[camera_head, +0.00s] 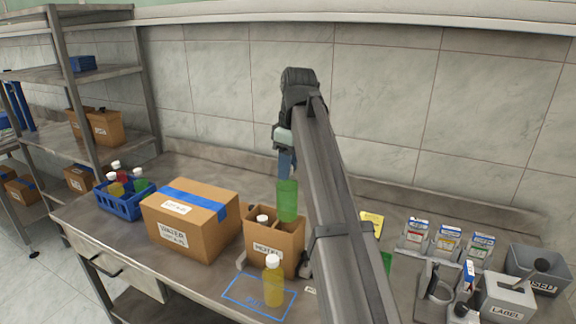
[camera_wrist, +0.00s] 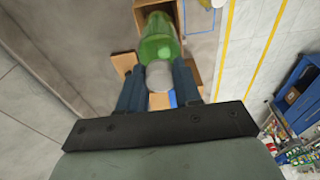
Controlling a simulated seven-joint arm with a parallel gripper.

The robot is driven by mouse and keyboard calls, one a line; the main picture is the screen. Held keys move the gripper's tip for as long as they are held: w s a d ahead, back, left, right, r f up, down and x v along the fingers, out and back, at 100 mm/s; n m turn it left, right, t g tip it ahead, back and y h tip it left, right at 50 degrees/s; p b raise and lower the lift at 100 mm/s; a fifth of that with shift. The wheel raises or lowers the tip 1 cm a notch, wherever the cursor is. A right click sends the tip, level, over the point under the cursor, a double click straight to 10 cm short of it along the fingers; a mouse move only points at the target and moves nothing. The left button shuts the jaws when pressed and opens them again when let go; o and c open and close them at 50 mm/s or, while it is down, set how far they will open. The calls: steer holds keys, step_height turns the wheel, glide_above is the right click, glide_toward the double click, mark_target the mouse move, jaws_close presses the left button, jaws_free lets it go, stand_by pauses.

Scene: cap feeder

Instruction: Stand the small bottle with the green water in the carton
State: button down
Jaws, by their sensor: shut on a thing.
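My gripper (camera_head: 286,168) points down and is shut on the green bottle (camera_head: 287,202), holding it upright by its top. In the wrist view my gripper (camera_wrist: 161,88) has its two blue fingers on either side of the pale cap, with the green body (camera_wrist: 158,40) beyond. The open cardboard carton (camera_head: 275,257) stands on the bench below. The green bottle's lower end shows over the carton's right rear part; whether it has dipped below the rim I cannot tell. A bottle with a white cap (camera_head: 263,219) stands in the carton's left part.
A yellow bottle (camera_head: 273,284) stands on a blue-outlined mark just in front of the carton. A taped closed box (camera_head: 190,222) is close on the left, with a blue crate (camera_head: 124,204) of bottles beyond it. Packets (camera_head: 447,240) and a grey bin (camera_head: 536,268) stand at right.

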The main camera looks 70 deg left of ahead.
mark_target(288, 214)
steer(key=shift+f, duration=0.15)
steer(key=shift+f, duration=2.05)
steer(key=shift+f, duration=3.75)
steer(key=shift+f, duration=1.35)
